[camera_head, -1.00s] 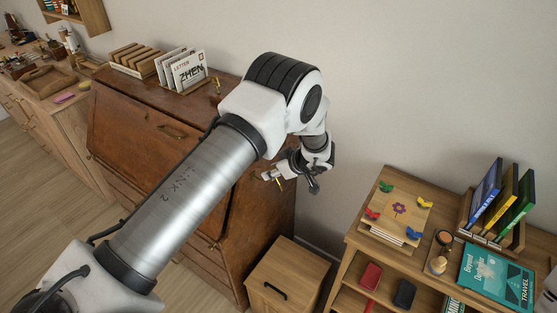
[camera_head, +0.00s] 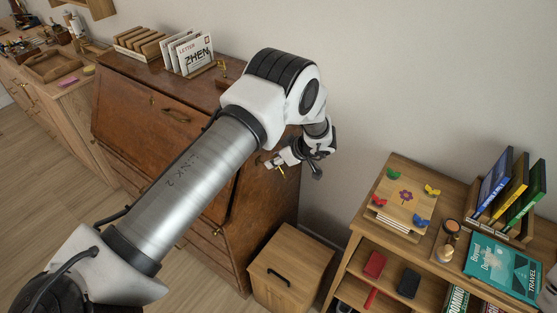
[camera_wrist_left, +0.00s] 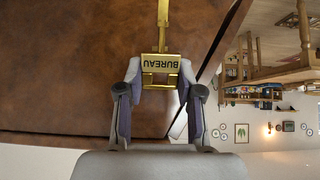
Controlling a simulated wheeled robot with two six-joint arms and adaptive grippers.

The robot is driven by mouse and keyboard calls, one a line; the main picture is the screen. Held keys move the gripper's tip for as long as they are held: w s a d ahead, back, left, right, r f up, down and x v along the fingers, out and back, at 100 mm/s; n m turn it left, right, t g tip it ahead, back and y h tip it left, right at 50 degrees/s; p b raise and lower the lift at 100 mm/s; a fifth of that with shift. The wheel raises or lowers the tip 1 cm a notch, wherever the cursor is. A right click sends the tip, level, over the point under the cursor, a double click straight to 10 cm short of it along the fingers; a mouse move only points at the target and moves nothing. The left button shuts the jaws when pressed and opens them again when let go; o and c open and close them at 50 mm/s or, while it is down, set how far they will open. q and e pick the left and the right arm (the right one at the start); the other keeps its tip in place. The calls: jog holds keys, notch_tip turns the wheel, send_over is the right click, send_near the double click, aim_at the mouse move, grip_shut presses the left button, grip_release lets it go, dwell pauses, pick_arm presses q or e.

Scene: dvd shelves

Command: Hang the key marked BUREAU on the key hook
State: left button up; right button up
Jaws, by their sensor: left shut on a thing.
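The gold key with the tag marked BUREAU (camera_wrist_left: 160,63) is between my left gripper's fingers in the left wrist view, its lettering upside down. My left gripper (camera_wrist_left: 160,80) is shut on the tag, and the key's shaft points away from it. In the head view the left gripper (camera_head: 277,163) is beside the right side of the brown wooden bureau (camera_head: 150,113), with a bit of the gold key (camera_head: 283,173) showing. A small brass-coloured item (camera_head: 221,68) stands on the bureau top; I cannot tell whether it is the key hook. My right gripper is not in view.
A letter rack with letters (camera_head: 192,52) stands on the bureau top. A small wooden cabinet (camera_head: 290,257) is on the floor right of the bureau. A shelf (camera_head: 380,215) with books and a butterfly board (camera_head: 405,196) is farther right. My left arm covers part of the bureau.

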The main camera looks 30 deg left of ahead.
pick_arm(q)
jog(key=shift+b+x, duration=1.9)
jog(key=shift+x, duration=0.95)
jog(key=shift+a+f+y+b, duration=0.15)
jog(key=shift+f+y+b, duration=0.1)
jog(key=shift+y+b, duration=1.3)
jog(key=o, duration=1.2)
jog(key=shift+r, duration=0.15)
